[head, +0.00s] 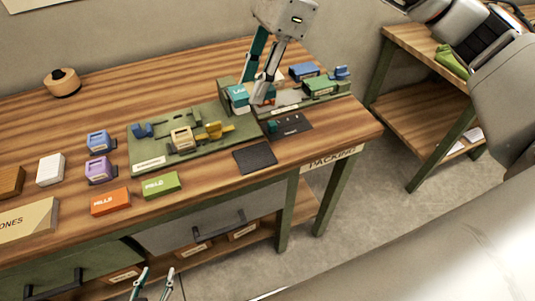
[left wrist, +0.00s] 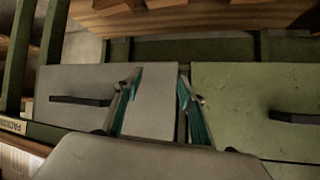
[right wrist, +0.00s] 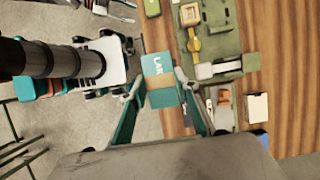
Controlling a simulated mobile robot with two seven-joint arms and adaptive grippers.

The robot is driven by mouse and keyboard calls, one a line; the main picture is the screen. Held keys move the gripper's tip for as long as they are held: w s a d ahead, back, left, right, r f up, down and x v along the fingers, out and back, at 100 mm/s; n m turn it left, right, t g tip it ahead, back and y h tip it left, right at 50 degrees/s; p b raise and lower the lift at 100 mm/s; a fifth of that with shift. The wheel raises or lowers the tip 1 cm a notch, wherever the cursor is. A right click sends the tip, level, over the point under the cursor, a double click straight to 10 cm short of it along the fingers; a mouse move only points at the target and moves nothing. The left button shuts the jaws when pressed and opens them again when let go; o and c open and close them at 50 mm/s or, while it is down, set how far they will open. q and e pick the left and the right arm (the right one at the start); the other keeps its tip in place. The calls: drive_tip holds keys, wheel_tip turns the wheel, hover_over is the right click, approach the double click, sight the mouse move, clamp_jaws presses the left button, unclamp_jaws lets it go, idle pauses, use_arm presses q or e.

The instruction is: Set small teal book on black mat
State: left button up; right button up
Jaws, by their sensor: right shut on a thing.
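The small teal book (head: 238,96), with white lettering on its cover, is held between the fingertips of my right gripper (head: 250,92), near the right end of the workbench. It also shows in the right wrist view (right wrist: 158,68). A plain black mat (head: 255,157) lies bare near the bench's front edge, in front of the book. A second dark mat (head: 293,124), with small markings and a little teal piece at its left, lies right of it. My left gripper (head: 152,286) is open and empty, low in front of the drawers; its parted fingers show in the left wrist view (left wrist: 158,85).
A green tray (head: 150,165) with blue, cream and yellow pieces lies left of the black mat. Another green tray with several blocks (head: 322,87) is at the right. Green (head: 160,185) and orange (head: 111,201) books lie near the front edge.

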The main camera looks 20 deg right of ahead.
sight(253, 158)
wheel_tip(253, 158, down, 19)
drive_tip(key=shift+r+p, duration=0.2)
drive_tip(key=shift+p, duration=0.2)
drive_tip(key=shift+f, duration=0.3)
drive_tip(key=shift+f, duration=0.2)
drive_tip(key=o, duration=1.1)
drive_tip(key=shift+r, duration=0.1)
